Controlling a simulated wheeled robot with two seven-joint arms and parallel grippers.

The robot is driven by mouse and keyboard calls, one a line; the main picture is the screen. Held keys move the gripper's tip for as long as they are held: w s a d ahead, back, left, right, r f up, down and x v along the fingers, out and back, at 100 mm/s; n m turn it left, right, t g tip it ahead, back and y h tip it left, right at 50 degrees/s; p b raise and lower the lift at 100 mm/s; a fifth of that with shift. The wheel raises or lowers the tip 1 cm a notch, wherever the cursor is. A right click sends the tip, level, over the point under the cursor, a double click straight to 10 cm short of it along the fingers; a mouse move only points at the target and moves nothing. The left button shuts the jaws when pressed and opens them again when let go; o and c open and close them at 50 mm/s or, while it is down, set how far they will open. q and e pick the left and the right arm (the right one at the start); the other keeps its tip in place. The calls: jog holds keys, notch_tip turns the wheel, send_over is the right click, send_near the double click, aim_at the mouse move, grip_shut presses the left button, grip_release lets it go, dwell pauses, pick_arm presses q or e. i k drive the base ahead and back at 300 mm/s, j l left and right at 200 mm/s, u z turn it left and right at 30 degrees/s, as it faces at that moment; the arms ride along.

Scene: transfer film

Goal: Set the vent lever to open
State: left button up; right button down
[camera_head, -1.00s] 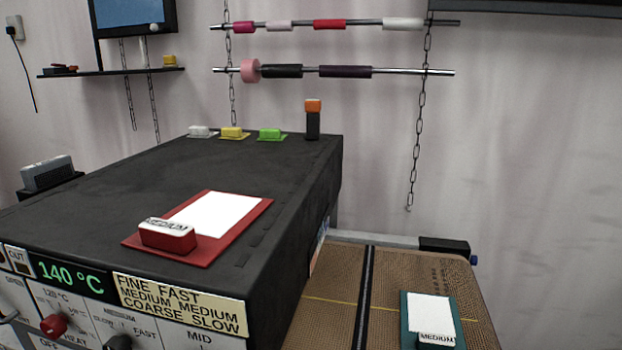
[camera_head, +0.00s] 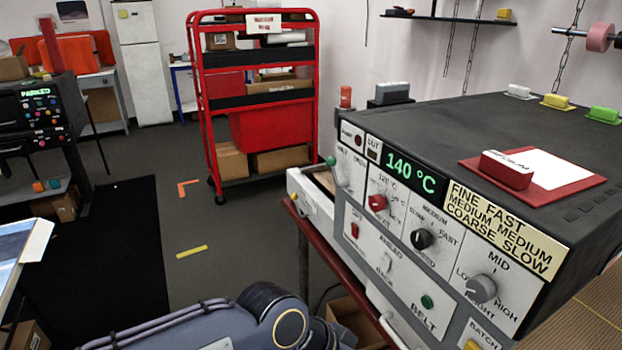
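The dark-topped machine (camera_head: 450,120) stands at the right, its white control panel facing me at an angle. A small lever with a green ball end (camera_head: 331,161) and a pale arm sits at the panel's left end, the ball tipped up and outward. The lettering beside it is too small to read, so I cannot tell its setting or confirm that it is the vent lever. One of my grey-blue arms shows at the bottom, below the panel and apart from the lever. Neither gripper is in view.
The panel has a red knob (camera_head: 377,202), a black knob (camera_head: 421,239), a grey knob (camera_head: 481,289) and a 140 °C display (camera_head: 413,173). A red cart (camera_head: 205,110) with boxes stands behind. Open floor (camera_head: 240,225) lies left of the machine.

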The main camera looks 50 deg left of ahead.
aim_at(330, 161)
jog(key=k+u, duration=0.1)
jog(key=u, duration=1.45)
